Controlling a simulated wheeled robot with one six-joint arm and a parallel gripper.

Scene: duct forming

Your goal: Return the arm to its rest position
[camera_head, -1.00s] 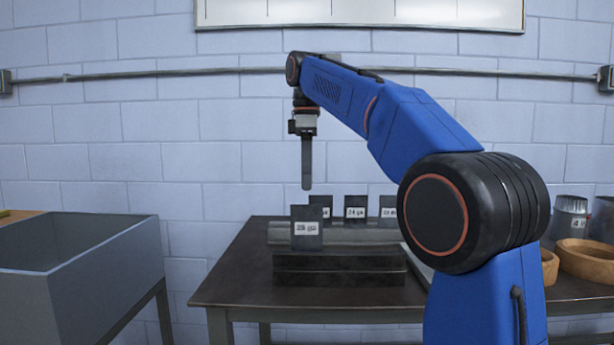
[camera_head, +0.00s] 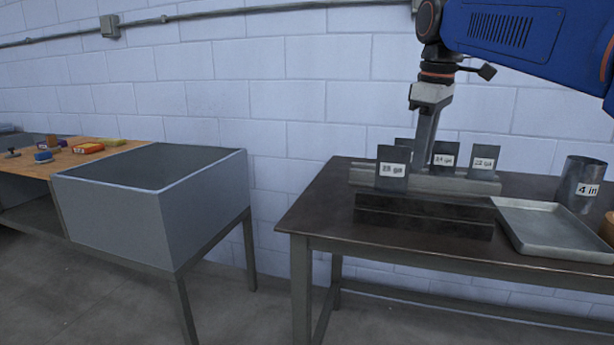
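My blue arm (camera_head: 530,30) reaches in from the upper right. My gripper (camera_head: 426,140) hangs downward from its wrist, in front of the wall and above or behind the rack on the dark table. Its fingers look like one narrow grey bar from this side, so I cannot see whether they are apart. Its lower end is partly hidden behind the labelled plates. I see nothing clearly held in it.
The dark table (camera_head: 310,218) bears a rack (camera_head: 425,215) with labelled gauge plates (camera_head: 392,168), a grey tray (camera_head: 556,229) and a "4 in" cylinder (camera_head: 581,184). A grey open bin (camera_head: 125,215) stands left, beside a wooden bench (camera_head: 40,164). Floor between bin and table is clear.

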